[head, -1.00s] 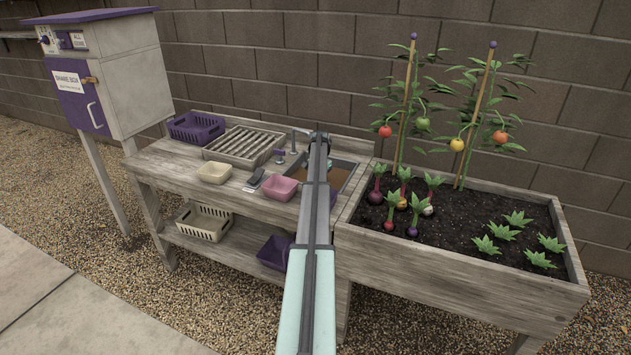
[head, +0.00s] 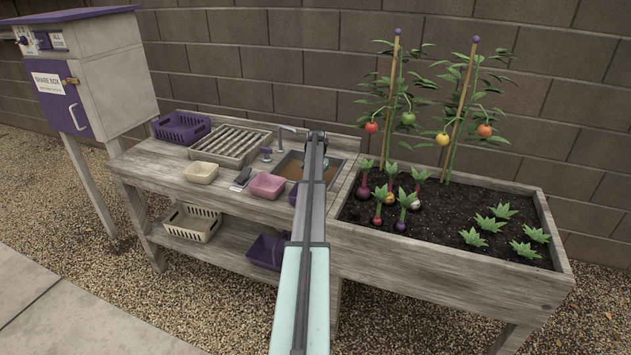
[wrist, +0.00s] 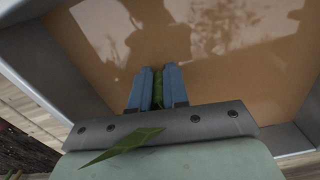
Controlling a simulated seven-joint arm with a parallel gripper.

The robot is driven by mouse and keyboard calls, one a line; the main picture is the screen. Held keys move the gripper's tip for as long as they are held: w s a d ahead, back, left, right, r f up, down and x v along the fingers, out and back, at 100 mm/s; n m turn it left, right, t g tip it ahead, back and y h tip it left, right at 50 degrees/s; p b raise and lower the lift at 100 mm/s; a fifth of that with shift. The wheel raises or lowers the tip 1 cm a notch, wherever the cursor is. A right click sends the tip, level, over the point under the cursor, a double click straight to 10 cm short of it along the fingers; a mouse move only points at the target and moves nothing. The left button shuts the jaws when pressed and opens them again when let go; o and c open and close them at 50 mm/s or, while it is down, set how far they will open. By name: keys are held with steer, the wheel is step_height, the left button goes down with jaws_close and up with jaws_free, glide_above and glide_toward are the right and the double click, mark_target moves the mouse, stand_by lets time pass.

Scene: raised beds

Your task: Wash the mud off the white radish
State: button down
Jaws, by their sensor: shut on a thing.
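My gripper (wrist: 158,70) is over the sink, its blue fingers shut on a narrow bunch of green leaves (wrist: 158,98). One leaf (wrist: 122,146) bends back over the gripper's body. The root below the leaves is hidden, so I cannot tell its colour, mud or depth in the water. The sink (wrist: 62,40) has grey walls and holds brown, reflecting water (wrist: 225,60). In the head view my arm covers much of the sink (head: 291,167), and the held thing is not clear. A pale root (head: 414,202) with green leaves stands in the planted bed.
A tap (head: 284,134) stands behind the sink. The soil bed (head: 440,262) with tomato plants is at right.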

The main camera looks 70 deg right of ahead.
steer(key=shift+w, duration=0.1)
steer(key=w, duration=0.9)
steer(key=shift+w, duration=0.4)
stand_by(0.4)
steer(key=shift+s, duration=2.55)
step_height(320, 180, up, 17)
steer(key=shift+w+a, duration=0.1)
stand_by(0.4)
